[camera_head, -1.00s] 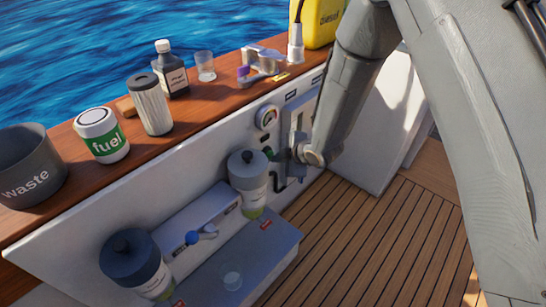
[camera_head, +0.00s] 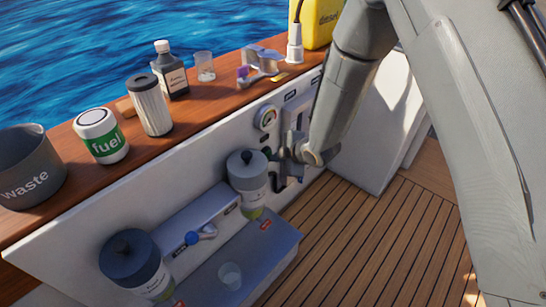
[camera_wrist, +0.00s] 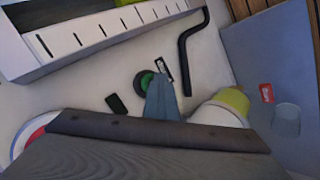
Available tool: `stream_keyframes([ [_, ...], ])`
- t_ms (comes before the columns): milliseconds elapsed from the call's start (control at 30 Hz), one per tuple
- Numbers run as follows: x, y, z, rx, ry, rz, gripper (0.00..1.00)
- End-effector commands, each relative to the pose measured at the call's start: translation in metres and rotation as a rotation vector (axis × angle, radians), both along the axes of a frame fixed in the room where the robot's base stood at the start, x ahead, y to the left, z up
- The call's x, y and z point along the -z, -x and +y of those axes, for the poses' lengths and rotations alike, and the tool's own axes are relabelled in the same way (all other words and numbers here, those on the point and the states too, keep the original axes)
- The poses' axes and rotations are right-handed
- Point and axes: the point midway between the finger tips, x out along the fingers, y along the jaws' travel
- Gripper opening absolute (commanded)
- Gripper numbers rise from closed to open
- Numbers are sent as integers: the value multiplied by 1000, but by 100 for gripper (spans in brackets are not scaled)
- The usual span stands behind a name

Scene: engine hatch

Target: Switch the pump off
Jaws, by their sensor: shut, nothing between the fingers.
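A round green button in a dark ring (camera_wrist: 146,80), seemingly the pump switch, is on the white panel in the wrist view, beside a small dark label (camera_wrist: 163,69). My gripper (camera_wrist: 163,84) is shut and empty, its blue-grey fingertips over the right part of the button. I cannot tell whether they touch it. In the head view my gripper (camera_head: 285,163) is at the panel below the round gauge (camera_head: 267,118), and my wrist partly hides that area. The button's state is unclear.
Two filter canisters (camera_head: 247,171) (camera_head: 135,262) and a blue-handled valve (camera_head: 203,233) are left of my gripper. A black pipe (camera_wrist: 188,52) and slotted white box (camera_wrist: 95,36) are near it. A clear cup (camera_head: 230,275) stands on the grey box. The deck (camera_head: 350,235) is clear.

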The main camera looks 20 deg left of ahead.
Motion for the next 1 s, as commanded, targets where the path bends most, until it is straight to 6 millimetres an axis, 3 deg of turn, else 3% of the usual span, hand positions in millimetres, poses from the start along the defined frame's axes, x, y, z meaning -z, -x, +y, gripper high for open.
stream_keyframes([
  [433,-2,2,-8,2,-2,-2,0],
  [1000,-2,22,-54,2,-1,0,0],
])
